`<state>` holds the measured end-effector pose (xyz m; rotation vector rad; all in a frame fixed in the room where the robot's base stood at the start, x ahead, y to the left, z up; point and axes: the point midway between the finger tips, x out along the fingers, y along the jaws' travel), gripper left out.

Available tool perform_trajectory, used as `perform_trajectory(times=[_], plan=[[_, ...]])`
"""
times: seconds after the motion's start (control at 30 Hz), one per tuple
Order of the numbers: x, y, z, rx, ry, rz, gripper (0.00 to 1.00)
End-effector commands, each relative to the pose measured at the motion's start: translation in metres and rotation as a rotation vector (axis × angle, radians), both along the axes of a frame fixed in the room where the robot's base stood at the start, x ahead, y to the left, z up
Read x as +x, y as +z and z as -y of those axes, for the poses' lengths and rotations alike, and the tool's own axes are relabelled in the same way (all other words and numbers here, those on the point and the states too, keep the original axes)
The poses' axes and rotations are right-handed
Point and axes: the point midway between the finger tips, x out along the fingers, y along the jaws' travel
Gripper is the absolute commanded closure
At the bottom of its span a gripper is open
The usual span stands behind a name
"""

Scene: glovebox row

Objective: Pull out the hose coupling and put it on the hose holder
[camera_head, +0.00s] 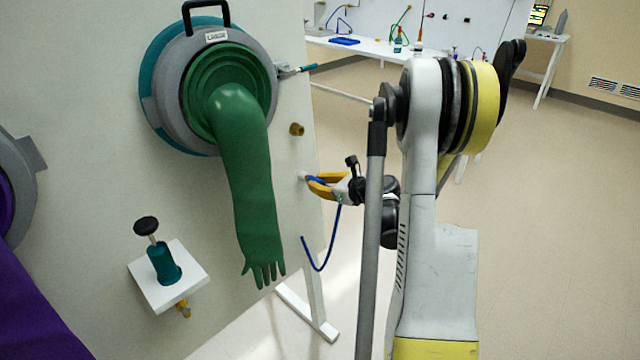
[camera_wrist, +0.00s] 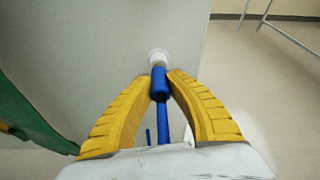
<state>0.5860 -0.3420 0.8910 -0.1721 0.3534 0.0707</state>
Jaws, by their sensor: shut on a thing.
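My gripper (camera_head: 322,185) is beside the right part of the white glovebox panel. It is shut on the blue hose coupling (camera_wrist: 159,84), which sits between the two yellow fingertips (camera_wrist: 160,76). The coupling's far end meets a white round port (camera_wrist: 158,57) on the panel; I cannot tell whether it is still seated in it. A thin blue hose (camera_head: 323,262) hangs below my gripper in a loop, its other end free. A small brass fitting (camera_head: 297,129) sticks out of the panel above my gripper. I cannot tell for sure which part is the hose holder.
A green glove (camera_head: 245,175) hangs from a round port left of my gripper. A white shelf (camera_head: 195,285) with a teal black-knobbed device (camera_head: 163,262) is at lower left. A purple glove (camera_head: 35,310) is at far left. Open floor (camera_head: 560,240) lies to the right.

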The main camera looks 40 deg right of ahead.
Motion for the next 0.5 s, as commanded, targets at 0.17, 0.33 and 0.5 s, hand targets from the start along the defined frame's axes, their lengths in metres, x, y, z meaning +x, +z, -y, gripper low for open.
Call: perform_trajectory(times=[0.17, 0.33, 0.5], plan=[[0.0047, -0.0006, -0.0002, 0.000, 0.000, 0.000, 1.00], [0.0081, -0.0008, -0.0004, 0.000, -0.001, 0.000, 1.00], [0.0078, -0.0008, -0.0005, 0.000, -0.001, 0.000, 0.60]])
